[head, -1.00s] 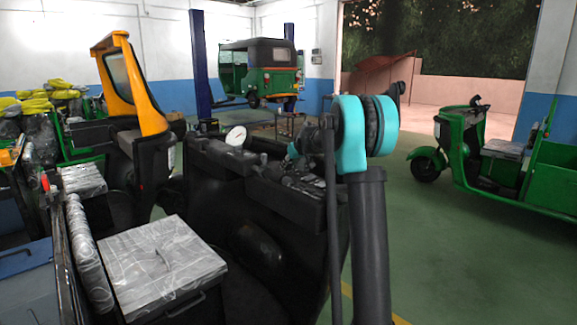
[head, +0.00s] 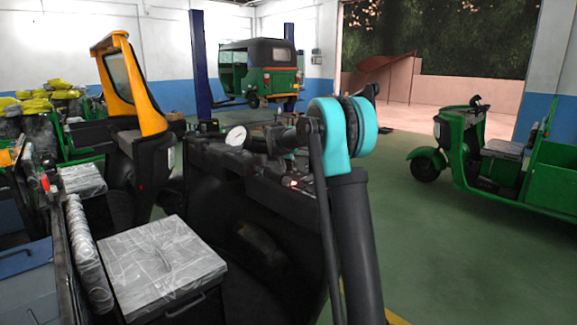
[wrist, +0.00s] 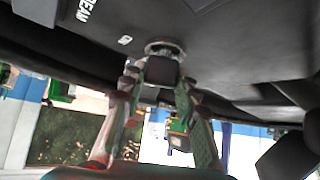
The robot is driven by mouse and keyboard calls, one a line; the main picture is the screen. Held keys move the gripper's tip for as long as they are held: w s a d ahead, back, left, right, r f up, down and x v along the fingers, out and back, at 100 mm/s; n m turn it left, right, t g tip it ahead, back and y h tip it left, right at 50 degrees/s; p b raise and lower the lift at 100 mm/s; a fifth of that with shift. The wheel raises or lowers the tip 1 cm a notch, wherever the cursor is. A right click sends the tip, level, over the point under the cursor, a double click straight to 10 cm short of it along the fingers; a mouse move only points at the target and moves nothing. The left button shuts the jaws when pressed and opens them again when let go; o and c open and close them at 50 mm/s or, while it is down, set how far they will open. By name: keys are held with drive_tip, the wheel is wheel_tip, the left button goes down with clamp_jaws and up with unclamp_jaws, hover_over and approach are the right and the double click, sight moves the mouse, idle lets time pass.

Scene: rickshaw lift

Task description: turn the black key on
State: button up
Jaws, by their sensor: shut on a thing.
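The black key (wrist: 161,70) shows in the wrist view as a small dark block below a worn metal ring (wrist: 165,47) on the dark dashboard panel. My gripper (wrist: 160,76) has its two fingers on either side of the key, shut on it. The fingers slant in towards the ring from below. How far the key is turned cannot be told. In the head view the black dashboard (head: 255,170) of the near vehicle lies behind my arm. The key and the fingertips cannot be made out there.
A round white gauge (head: 236,136) stands on the dashboard. A plastic-wrapped seat (head: 160,262) is at the lower left, beside a yellow-framed windscreen (head: 128,85). Green rickshaws stand at the back (head: 262,70) and right (head: 500,150).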

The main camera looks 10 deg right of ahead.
drive_tip(key=shift+m, duration=0.3)
drive_tip(key=o, duration=1.2)
drive_tip(key=v, duration=1.2)
drive_tip(key=shift+a, duration=0.15)
